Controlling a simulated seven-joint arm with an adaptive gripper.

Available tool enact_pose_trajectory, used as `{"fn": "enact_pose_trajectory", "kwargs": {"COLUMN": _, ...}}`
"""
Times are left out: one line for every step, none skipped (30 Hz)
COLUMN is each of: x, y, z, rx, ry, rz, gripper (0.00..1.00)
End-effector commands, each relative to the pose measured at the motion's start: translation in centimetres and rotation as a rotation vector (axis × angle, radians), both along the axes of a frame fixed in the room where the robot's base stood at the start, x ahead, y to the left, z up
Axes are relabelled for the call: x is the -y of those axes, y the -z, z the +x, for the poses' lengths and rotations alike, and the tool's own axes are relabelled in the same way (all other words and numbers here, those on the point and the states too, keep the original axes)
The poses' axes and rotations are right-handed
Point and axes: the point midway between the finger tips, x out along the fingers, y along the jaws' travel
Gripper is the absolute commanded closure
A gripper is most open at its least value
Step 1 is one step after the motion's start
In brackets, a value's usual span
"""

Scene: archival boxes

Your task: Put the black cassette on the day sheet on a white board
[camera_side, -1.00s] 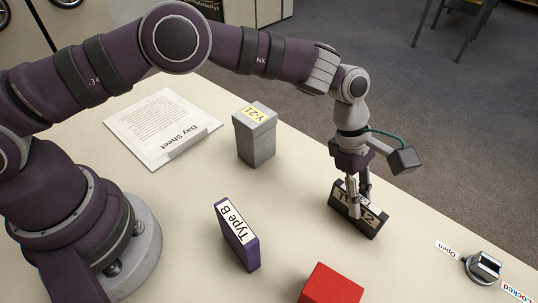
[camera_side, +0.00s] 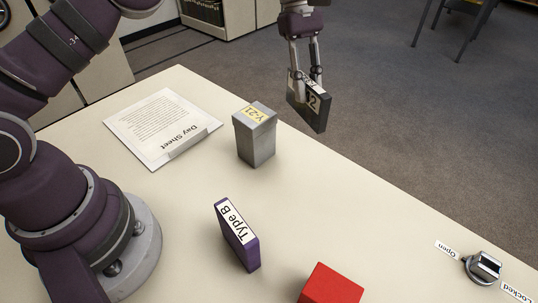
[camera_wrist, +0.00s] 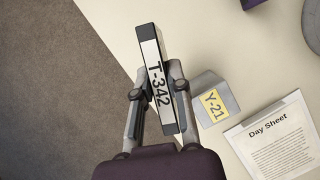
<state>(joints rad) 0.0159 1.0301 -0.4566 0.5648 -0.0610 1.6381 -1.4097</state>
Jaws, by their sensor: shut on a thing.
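The black cassette (camera_side: 313,112) has a white label and is held in the air by my gripper (camera_side: 309,88), which is shut on it. In the wrist view the cassette (camera_wrist: 146,34) shows the label "T-342" and sits between the two fingers of my gripper (camera_wrist: 158,98). The day sheet (camera_side: 160,122) lies on its white board (camera_side: 150,163) at the left of the table; it also shows at the lower right of the wrist view (camera_wrist: 283,152). The gripper is to the right of the board, and the grey box stands between them in the side view.
A grey box labelled Y-21 (camera_side: 256,143) stands next to the board. A purple "Type B" case (camera_side: 247,247) and a red block (camera_side: 331,284) stand nearer the front. A switch marked Open and Locked (camera_side: 483,267) is at the right.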

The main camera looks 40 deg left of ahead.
Motion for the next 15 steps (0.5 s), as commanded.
{"fn": "enact_pose_trajectory", "kwargs": {"x": -2.8, "y": -0.5, "z": 0.1, "rx": 0.001, "ry": 0.02, "rz": 0.002, "gripper": 1.0}}
{"fn": "enact_pose_trajectory", "kwargs": {"x": -4.4, "y": -0.8, "z": 0.0, "rx": 0.002, "ry": 0.038, "rz": 0.001, "gripper": 1.0}}
{"fn": "enact_pose_trajectory", "kwargs": {"x": -6.6, "y": -1.1, "z": -0.2, "rx": 0.001, "ry": 0.054, "rz": 0.002, "gripper": 1.0}}
{"fn": "enact_pose_trajectory", "kwargs": {"x": -8.2, "y": -1.3, "z": -0.4, "rx": 0.001, "ry": 0.055, "rz": 0.002, "gripper": 1.0}}
{"fn": "enact_pose_trajectory", "kwargs": {"x": -9.9, "y": -1.4, "z": -0.7, "rx": -0.001, "ry": 0.047, "rz": 0.001, "gripper": 1.0}}
{"fn": "enact_pose_trajectory", "kwargs": {"x": -12.0, "y": -1.5, "z": -1.0, "rx": -0.002, "ry": 0.016, "rz": 0.001, "gripper": 1.0}}
{"fn": "enact_pose_trajectory", "kwargs": {"x": -13.5, "y": -1.4, "z": -1.2, "rx": -0.002, "ry": -0.021, "rz": 0.001, "gripper": 1.0}}
{"fn": "enact_pose_trajectory", "kwargs": {"x": -15.0, "y": -1.1, "z": -1.3, "rx": -0.004, "ry": -0.071, "rz": 0.0, "gripper": 1.0}}
{"fn": "enact_pose_trajectory", "kwargs": {"x": -16.7, "y": -0.8, "z": -1.5, "rx": -0.004, "ry": -0.149, "rz": 0.0, "gripper": 1.0}}
{"fn": "enact_pose_trajectory", "kwargs": {"x": -17.9, "y": -0.5, "z": -1.6, "rx": -0.004, "ry": -0.218, "rz": 0.0, "gripper": 1.0}}
{"fn": "enact_pose_trajectory", "kwargs": {"x": -19.2, "y": -0.1, "z": -1.8, "rx": -0.006, "ry": -0.296, "rz": -0.001, "gripper": 1.0}}
{"fn": "enact_pose_trajectory", "kwargs": {"x": -20.7, "y": 0.5, "z": -2.1, "rx": -0.006, "ry": -0.409, "rz": 0.0, "gripper": 1.0}}
{"fn": "enact_pose_trajectory", "kwargs": {"x": -21.9, "y": 0.9, "z": -2.4, "rx": -0.006, "ry": -0.507, "rz": 0.0, "gripper": 1.0}}
{"fn": "enact_pose_trajectory", "kwargs": {"x": -23.0, "y": 1.3, "z": -2.7, "rx": -0.006, "ry": -0.605, "rz": 0.0, "gripper": 1.0}}
{"fn": "enact_pose_trajectory", "kwargs": {"x": -24.3, "y": 1.9, "z": -3.1, "rx": -0.006, "ry": -0.732, "rz": 0.001, "gripper": 1.0}}
